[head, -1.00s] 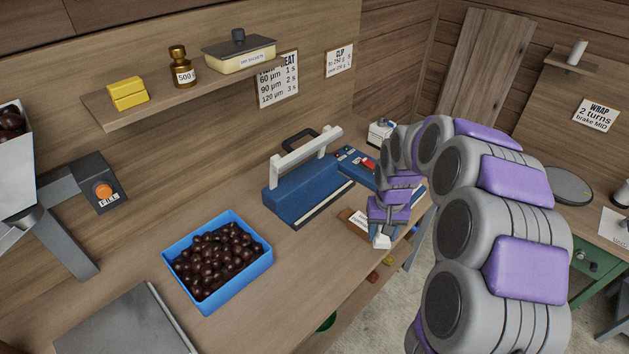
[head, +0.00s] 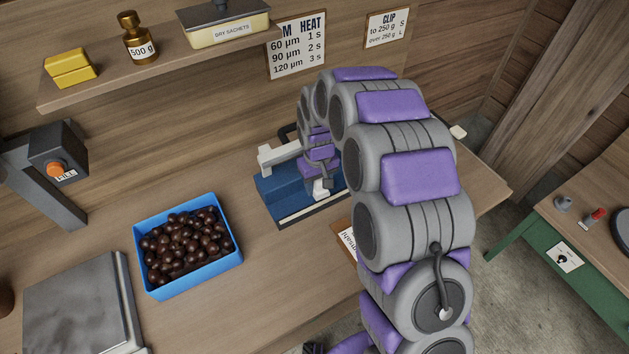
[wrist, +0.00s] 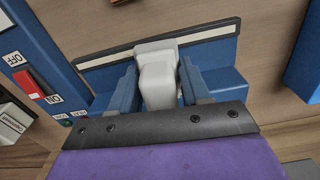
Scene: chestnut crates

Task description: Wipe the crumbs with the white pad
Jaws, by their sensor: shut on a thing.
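My gripper (wrist: 160,85) is shut on the white pad (wrist: 157,78), which sits between its two fingers in the wrist view. In the head view the pad (head: 320,188) shows as a small white patch below my gripper (head: 320,180), at the front right part of the blue heat sealer (head: 283,190). The sealer also shows in the wrist view (wrist: 218,62), with a black and cream strip along its edge. I cannot tell whether the pad touches the sealer. I cannot make out any crumbs in either view.
A blue tray of chestnuts (head: 194,282) stands left of the sealer, with a grey scale (head: 75,305) beyond it. A red switch (wrist: 36,84) is at the left in the wrist view.

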